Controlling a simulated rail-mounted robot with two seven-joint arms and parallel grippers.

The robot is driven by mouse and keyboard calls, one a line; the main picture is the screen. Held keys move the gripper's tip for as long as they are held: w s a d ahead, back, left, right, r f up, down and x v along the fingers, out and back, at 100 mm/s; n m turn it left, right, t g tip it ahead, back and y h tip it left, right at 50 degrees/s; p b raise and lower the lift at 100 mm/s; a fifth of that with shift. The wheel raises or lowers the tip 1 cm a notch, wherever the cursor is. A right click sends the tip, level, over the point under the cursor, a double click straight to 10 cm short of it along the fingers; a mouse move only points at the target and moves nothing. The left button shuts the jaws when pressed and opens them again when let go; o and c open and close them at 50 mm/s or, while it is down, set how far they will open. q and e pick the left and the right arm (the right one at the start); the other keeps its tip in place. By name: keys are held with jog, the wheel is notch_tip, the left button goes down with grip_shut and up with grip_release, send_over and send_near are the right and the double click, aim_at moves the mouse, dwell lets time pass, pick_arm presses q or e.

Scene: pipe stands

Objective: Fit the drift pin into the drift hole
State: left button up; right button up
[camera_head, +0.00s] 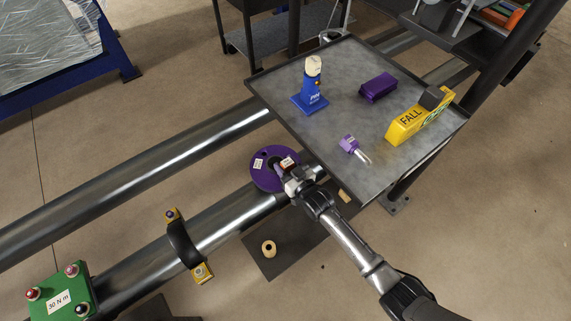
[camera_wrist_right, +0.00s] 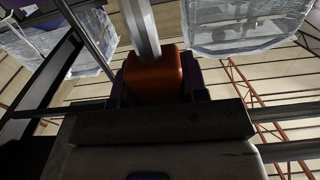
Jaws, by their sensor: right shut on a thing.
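My right gripper (camera_head: 290,177) is at the purple flange (camera_head: 262,183) on the end of the near pipe. It is shut on an orange-brown block with a silver rod, which I take for the drift pin (camera_wrist_right: 152,76). In the right wrist view the block sits between the jaws and the rod points up and away. I cannot make out the drift hole or whether the rod touches the flange. My left gripper is not in view.
A grey tray table (camera_head: 340,80) holds a blue stand tool (camera_head: 311,95), a purple block (camera_head: 378,87), a purple-capped silver piece (camera_head: 354,148) and a yellow FALL box (camera_head: 415,118). A tan ring (camera_head: 268,248) lies on a dark mat. A green box (camera_head: 60,295) is lower left.

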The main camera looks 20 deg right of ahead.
jog(key=shift+f+b, duration=0.55)
jog(key=shift+f, duration=0.25)
jog(key=shift+f+b, duration=0.5)
jog(key=shift+f, duration=0.3)
jog(key=shift+f+b, duration=0.5)
jog(key=shift+f, duration=0.15)
jog(key=o, duration=1.1)
jog(key=shift+c, duration=0.2)
jog(key=shift+s+d+r+p, duration=0.1)
jog(key=shift+s+d+p, duration=0.05)
jog(key=shift+s+p, duration=0.35)
jog(key=p+v, duration=0.2)
jog(key=v, duration=0.2)
jog(key=shift+p, duration=0.3)
